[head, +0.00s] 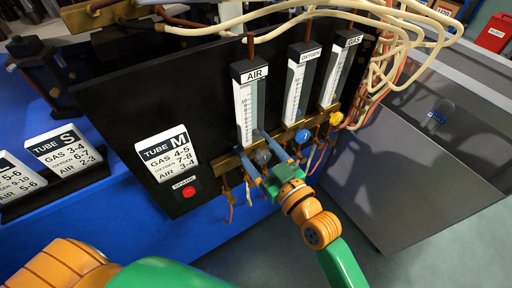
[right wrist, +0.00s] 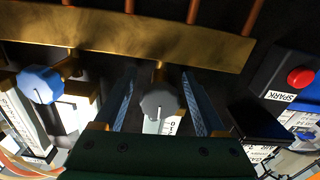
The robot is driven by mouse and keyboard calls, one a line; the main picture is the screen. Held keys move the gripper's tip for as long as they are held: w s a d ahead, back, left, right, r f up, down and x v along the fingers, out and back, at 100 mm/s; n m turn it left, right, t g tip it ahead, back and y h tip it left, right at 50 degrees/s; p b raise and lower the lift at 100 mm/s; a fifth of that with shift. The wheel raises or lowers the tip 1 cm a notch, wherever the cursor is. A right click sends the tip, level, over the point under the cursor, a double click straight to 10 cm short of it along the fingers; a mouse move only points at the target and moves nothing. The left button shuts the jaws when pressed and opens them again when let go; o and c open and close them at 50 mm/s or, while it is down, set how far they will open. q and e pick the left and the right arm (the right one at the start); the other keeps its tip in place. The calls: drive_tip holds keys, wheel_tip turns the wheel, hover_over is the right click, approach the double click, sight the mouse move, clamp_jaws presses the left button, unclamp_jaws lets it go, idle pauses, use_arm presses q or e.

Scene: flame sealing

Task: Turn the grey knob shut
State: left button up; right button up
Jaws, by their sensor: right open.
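The grey knob (head: 263,157) sits on the brass rail below the AIR flow tube (head: 249,100). My right gripper (head: 250,142) is open, with one blue finger on each side of the knob. In the right wrist view the grey knob (right wrist: 160,103) lies between the two spread fingers (right wrist: 158,74), with a visible gap on both sides. The knob's stem runs to the brass rail (right wrist: 130,35). My left gripper is not in view.
A blue knob (head: 302,136) under OXYGEN and a yellow knob (head: 336,118) under GAS sit to the right. A red spark button (head: 188,191) and the TUBE M card (head: 167,154) are on the black panel's left. Loose hoses hang at the upper right.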

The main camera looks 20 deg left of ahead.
sight(265, 160)
clamp_jaws()
drive_tip(key=shift+r+m+p, duration=0.1)
drive_tip(key=shift+m+p, duration=0.3)
drive_tip(key=shift+p, duration=0.1)
unclamp_jaws()
drive_tip(key=v, duration=0.7)
